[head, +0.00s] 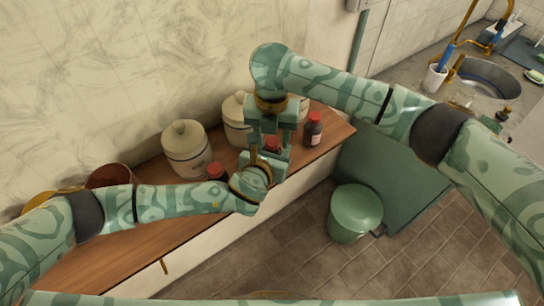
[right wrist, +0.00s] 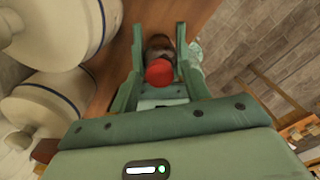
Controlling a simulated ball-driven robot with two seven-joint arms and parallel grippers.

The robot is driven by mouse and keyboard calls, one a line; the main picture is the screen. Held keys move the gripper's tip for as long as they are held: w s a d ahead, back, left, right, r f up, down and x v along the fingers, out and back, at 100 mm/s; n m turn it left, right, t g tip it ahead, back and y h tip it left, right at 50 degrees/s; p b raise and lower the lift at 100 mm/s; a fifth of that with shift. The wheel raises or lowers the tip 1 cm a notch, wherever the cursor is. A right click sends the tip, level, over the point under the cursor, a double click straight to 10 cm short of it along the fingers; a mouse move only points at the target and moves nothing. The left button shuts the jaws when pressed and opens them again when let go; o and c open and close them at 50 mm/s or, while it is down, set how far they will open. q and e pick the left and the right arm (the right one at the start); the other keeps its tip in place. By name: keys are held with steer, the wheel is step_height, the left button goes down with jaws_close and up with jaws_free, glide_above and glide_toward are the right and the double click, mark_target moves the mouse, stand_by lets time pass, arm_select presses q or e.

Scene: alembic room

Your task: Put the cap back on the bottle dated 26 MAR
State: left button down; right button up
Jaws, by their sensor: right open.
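A dark bottle with a red cap (head: 313,129) and a pale label stands on the wooden counter to the right of my grippers. Another red cap (head: 216,170) shows behind my left forearm, its bottle mostly hidden. A third red cap (head: 272,143) shows between the fingers of my right gripper (head: 271,138). In the right wrist view this red cap (right wrist: 158,73) and a dark bottle body (right wrist: 158,46) lie between the open fingers, with gaps beside the cap. My left gripper (head: 273,163) is just below; its fingers are unclear. No date is readable.
Lidded cream jars (head: 186,150) stand along the wall, close to my right gripper in the wrist view. A dark red pot (head: 108,176) is farther left on the counter (head: 155,222). A green bin (head: 355,212) stands on the floor. A sink (head: 487,77) is far right.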

steer(key=c, duration=1)
steer(key=o, duration=1.1)
steer(key=shift+c, duration=0.2)
steer(key=shift+r, duration=2.25)
steer(key=shift+c, duration=0.3)
steer(key=shift+r, duration=1.75)
steer(key=shift+f, duration=0.1)
